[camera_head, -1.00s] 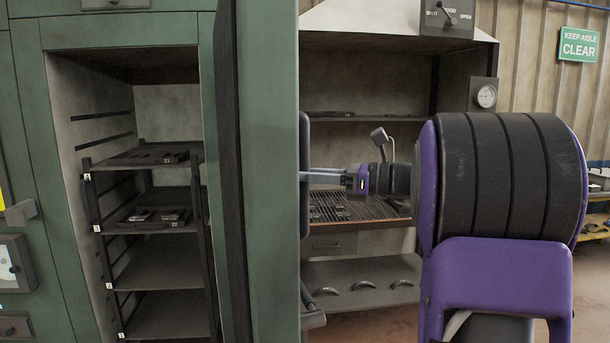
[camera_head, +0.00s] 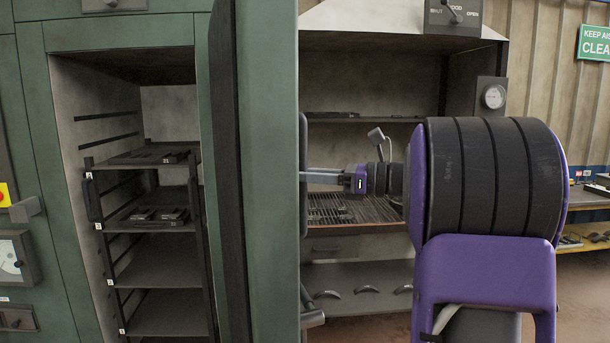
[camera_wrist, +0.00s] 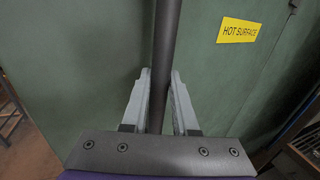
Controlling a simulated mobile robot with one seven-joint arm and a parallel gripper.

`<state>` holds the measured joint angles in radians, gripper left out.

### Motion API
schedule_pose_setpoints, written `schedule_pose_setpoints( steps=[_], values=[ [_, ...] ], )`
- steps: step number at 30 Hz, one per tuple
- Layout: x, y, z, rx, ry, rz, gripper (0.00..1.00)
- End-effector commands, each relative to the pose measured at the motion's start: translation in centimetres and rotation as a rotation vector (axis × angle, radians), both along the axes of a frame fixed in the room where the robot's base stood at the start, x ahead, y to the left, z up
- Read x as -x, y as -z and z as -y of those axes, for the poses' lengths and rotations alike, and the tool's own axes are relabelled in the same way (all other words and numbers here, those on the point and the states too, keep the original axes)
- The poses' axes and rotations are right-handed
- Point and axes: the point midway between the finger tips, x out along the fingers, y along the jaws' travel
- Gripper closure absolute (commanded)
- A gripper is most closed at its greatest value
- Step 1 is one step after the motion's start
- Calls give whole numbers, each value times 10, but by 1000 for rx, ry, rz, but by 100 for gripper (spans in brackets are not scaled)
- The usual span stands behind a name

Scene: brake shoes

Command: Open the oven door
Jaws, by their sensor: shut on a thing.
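The green oven door (camera_head: 272,190) stands swung open, seen nearly edge-on in the head view. Its dark vertical bar handle (camera_head: 303,175) is on the right side of the door, and the bar (camera_wrist: 165,60) runs between my fingers in the wrist view. My gripper (camera_wrist: 158,100) is shut on the handle, one grey finger on each side. In the head view my gripper (camera_head: 312,177) reaches the handle from the right. The oven's inside (camera_head: 165,110) is exposed, with a dark rack of shelves (camera_head: 165,270) bearing dark parts on its upper levels.
A hooded bench (camera_head: 360,240) with a grate and curved shoes stands behind my arm. A yellow hot surface label (camera_wrist: 251,30) is on the door. A gauge (camera_head: 494,96) and a low table (camera_head: 585,200) are at the right. Bare floor shows at lower right.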

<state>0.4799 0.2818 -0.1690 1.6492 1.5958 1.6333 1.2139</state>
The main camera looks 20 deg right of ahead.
Motion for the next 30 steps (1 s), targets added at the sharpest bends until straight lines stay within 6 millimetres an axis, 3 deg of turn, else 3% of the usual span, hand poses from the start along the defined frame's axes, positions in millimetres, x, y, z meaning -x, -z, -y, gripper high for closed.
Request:
schedule_pose_setpoints(
  steps=[15,16,20,30],
  values=[
    [-2,-3,0,-2,5,6,100],
    [-2,-3,0,-2,5,6,69],
    [-2,-2,0,-2,3,5,46],
    [0,-1,2,-1,2,2,43]
  ],
)
